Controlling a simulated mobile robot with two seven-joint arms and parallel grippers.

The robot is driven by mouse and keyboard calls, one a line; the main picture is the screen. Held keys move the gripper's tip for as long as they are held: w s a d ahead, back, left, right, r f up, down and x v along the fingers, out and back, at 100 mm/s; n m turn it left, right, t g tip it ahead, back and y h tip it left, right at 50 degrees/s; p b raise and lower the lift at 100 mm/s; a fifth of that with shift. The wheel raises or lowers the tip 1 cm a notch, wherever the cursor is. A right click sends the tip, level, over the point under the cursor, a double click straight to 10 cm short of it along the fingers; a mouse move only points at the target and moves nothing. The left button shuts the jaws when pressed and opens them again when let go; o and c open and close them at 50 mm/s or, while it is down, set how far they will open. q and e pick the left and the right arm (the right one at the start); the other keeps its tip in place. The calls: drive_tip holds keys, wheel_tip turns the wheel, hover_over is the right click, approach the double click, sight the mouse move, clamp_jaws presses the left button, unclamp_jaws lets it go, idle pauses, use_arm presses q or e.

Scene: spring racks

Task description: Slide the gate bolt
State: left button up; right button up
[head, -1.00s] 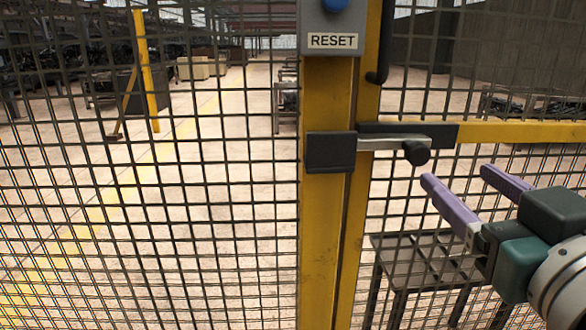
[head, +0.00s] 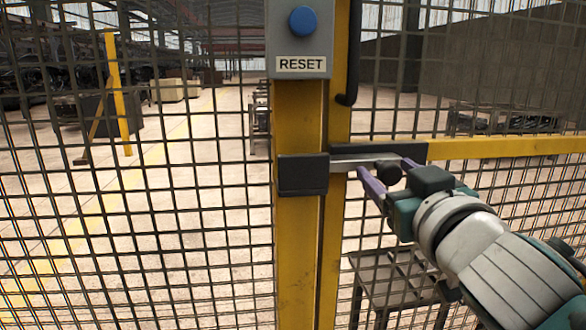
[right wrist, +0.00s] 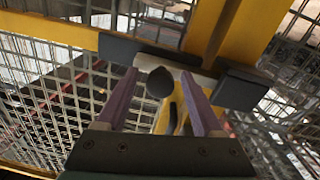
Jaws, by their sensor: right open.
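The gate bolt is a light metal bar (head: 345,162) with a round black knob (head: 388,174). It lies across the gap between the gate's dark mount (head: 405,150) and a dark keeper block (head: 303,175) on the yellow post. My right gripper (head: 382,178) is open with its purple fingers at the knob. In the right wrist view the knob (right wrist: 160,83) sits between the two open fingers (right wrist: 160,105), with a gap on each side. The bar also shows behind it. My left gripper is not in view.
A grey box with a blue button (head: 303,20) and a RESET label is on the yellow post (head: 298,240) above the bolt. A dark handle (head: 350,60) is beside it. Wire mesh (head: 150,220) closes both sides. A small table (head: 395,275) stands behind the mesh.

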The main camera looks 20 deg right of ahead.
clamp_jaws()
idle(0.5)
idle(0.8)
